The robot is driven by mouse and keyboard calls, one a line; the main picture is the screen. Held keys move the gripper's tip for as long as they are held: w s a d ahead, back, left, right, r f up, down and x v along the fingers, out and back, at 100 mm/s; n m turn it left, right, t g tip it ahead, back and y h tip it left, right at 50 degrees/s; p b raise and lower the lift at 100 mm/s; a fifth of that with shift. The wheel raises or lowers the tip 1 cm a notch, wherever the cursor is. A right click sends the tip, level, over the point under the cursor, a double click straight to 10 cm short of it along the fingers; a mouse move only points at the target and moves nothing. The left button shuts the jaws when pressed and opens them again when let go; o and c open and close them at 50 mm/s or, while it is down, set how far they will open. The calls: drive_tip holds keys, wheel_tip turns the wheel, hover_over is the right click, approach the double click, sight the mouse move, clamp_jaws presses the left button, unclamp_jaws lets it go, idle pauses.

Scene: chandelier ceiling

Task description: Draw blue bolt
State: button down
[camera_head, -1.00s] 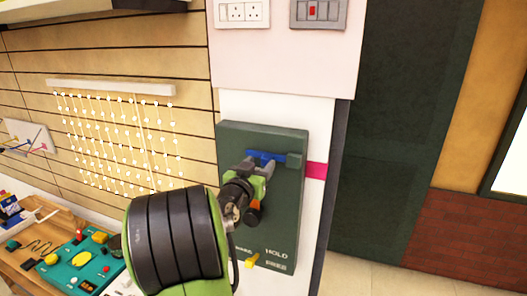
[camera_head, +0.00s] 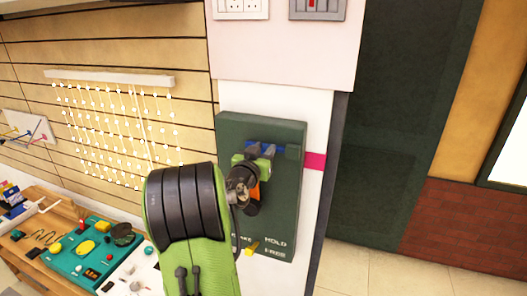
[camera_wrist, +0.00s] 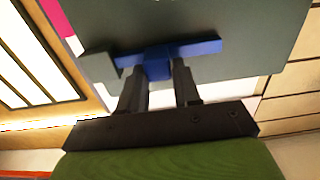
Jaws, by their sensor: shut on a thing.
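The blue bolt (camera_head: 280,149) lies across the upper part of a dark green panel (camera_head: 236,132) on the white wall post. In the wrist view it is a horizontal blue bar (camera_wrist: 203,47) with a short blue handle (camera_wrist: 157,68) standing out from it. My gripper (camera_head: 261,151) is at the bolt and covers part of it in the head view. In the wrist view my gripper (camera_wrist: 158,86) has one finger on each side of the handle and is shut on it. The exact finger contact is partly hidden.
A dark block (camera_head: 293,152) sits by the bolt's right end. Below are a yellow tab (camera_head: 252,248) and HOLD and FREE lettering. A workbench with a teal board (camera_head: 75,262) stands at lower left. A dark green wall (camera_head: 405,120) is to the right.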

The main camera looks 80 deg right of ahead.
drive_tip(key=w+b, duration=0.1)
drive_tip(key=w, duration=0.1)
drive_tip(key=w+b, duration=0.1)
drive_tip(key=b, duration=0.1)
drive_tip(key=w+b, duration=0.1)
drive_tip(key=w, duration=0.1)
drive_tip(key=shift+w+d+f, duration=0.1)
drive_tip(key=shift+w+d, duration=0.15)
drive_tip(key=shift+w, duration=0.05)
drive_tip(key=shift+s, duration=0.15)
drive_tip(key=c, duration=0.9)
unclamp_jaws()
drive_tip(key=shift+w, duration=0.2)
drive_tip(key=shift+a, duration=0.15)
drive_tip(key=a+b, duration=0.1)
drive_tip(key=a, duration=0.4)
drive_tip(key=w+a+b, duration=0.1)
drive_tip(key=a+b, duration=0.1)
drive_tip(key=a, duration=0.3)
drive_tip(key=a+b, duration=0.1)
drive_tip(key=a, duration=0.4)
drive_tip(key=shift+w+a+b, duration=0.15)
drive_tip(key=shift+a+b, duration=0.1)
drive_tip(key=shift+b, duration=0.15)
